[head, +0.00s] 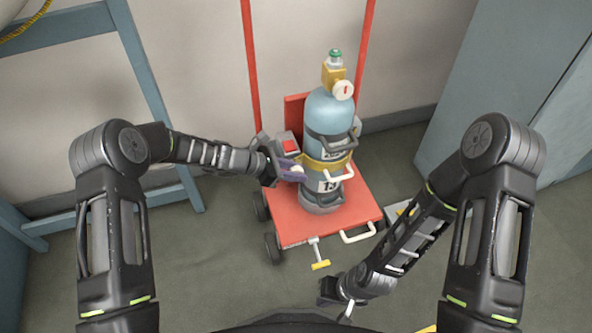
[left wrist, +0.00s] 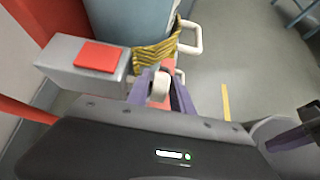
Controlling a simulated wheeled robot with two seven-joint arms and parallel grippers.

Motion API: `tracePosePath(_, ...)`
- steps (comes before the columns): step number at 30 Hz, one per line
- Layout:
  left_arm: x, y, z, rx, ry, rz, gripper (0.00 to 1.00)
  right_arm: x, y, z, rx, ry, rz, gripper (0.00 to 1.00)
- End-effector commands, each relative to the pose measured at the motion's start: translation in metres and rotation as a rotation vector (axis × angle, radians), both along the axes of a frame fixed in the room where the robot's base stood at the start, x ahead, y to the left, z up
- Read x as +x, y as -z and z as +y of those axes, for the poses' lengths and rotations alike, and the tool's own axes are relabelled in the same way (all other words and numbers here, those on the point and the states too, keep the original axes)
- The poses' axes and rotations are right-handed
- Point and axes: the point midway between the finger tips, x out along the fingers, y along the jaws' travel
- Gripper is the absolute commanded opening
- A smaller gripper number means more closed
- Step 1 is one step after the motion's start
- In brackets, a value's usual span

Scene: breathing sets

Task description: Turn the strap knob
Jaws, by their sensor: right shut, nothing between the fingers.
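A blue gas cylinder (head: 331,110) stands upright on a red cart (head: 290,228), with a yellow strap (head: 327,163) around its middle. The strap also shows in the left wrist view (left wrist: 157,53). The pale strap knob (head: 297,169) is at the strap's left side, partly hidden by my left gripper (head: 292,170). In the left wrist view the knob (left wrist: 160,87) lies between the two purple fingers; I cannot tell whether both touch it. My right gripper (head: 345,308) is shut and empty, low in front of the cart.
A grey box with a red top (left wrist: 98,56) sits beside the strap, close to my left gripper. A T-shaped handle with a yellow grip (head: 320,265) sticks out at the cart's front. A blue frame (head: 150,75) stands left, a blue-grey cabinet (head: 500,70) right.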

Motion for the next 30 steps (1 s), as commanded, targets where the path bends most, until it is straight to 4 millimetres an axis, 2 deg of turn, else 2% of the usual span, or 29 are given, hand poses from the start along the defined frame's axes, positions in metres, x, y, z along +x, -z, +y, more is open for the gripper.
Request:
tracePosePath(4, 0.000, -0.001, -0.001, -0.002, 0.001, -0.001, 0.40, 0.000, 0.000, 0.000, 0.000, 0.000, 0.000, 0.00)
tracePosePath(14, 0.000, -0.004, 0.001, -0.003, 0.001, -0.002, 0.40, 0.000, -0.001, 0.000, 0.000, 0.000, 0.000, 0.00)
tracePosePath(30, -0.019, -0.046, 0.057, -0.004, 0.001, -0.002, 0.40, 0.000, -0.016, 0.000, 0.000, -0.001, 0.000, 0.00)
